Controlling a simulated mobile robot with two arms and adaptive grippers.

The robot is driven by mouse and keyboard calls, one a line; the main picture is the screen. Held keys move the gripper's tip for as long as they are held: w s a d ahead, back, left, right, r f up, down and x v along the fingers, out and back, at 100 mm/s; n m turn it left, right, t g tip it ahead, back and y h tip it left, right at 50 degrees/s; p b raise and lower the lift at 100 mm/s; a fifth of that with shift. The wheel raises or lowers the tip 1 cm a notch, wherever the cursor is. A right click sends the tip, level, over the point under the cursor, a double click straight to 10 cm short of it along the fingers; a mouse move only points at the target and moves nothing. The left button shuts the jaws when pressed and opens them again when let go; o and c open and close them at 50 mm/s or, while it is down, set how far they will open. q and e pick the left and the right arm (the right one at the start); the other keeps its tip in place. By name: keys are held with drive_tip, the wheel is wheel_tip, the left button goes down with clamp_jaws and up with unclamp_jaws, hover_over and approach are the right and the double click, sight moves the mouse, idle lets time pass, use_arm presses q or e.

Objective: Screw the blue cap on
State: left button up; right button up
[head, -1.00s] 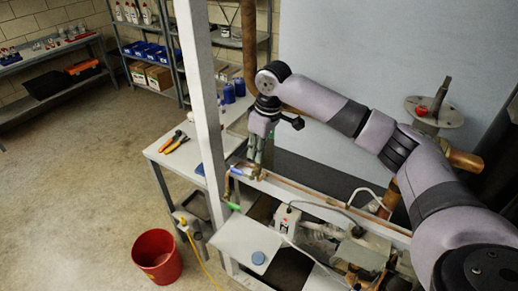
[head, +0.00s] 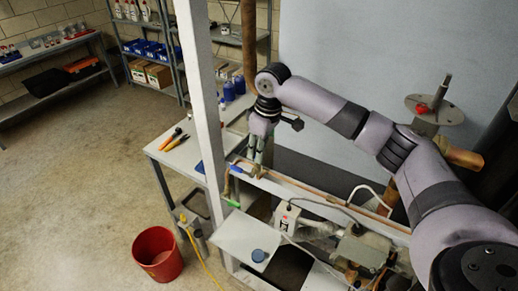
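A round blue cap (head: 258,255) lies on the light grey panel (head: 232,238) at the front of the rack. My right gripper (head: 256,172) points down over the rack's white rail, beside a copper pipe (head: 228,184) and well behind the blue cap. Its fingers look close together, but they are too small to tell whether they are open or shut, or whether they hold anything. A green piece (head: 233,203) shows below the pipe. My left gripper is not in view. The thread that the cap fits cannot be made out.
A white upright post (head: 205,110) stands left of my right gripper. Pliers (head: 173,139) lie on a grey bench behind it. A red bucket (head: 157,255) stands on the floor. A grey box (head: 362,247) and pipes fill the rack's right. The floor at left is clear.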

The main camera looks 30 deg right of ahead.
drive_tip(key=o, duration=0.5)
drive_tip(key=shift+c, duration=0.5)
clamp_jaws()
drive_tip(key=m, duration=0.4)
drive_tip(key=shift+a+h, duration=0.15)
drive_tip(key=shift+h, duration=0.15)
drive_tip(key=m, duration=0.5)
drive_tip(key=shift+a+m+h, duration=0.1)
drive_tip(key=shift+m+h, duration=0.3)
drive_tip(key=m+h, duration=0.1)
drive_tip(key=m, duration=0.5)
drive_tip(key=shift+a, duration=0.15)
drive_tip(key=m, duration=0.5)
drive_tip(key=shift+w+m+g, duration=0.1)
drive_tip(key=shift+m+g, duration=0.2)
drive_tip(key=shift+m, duration=0.1)
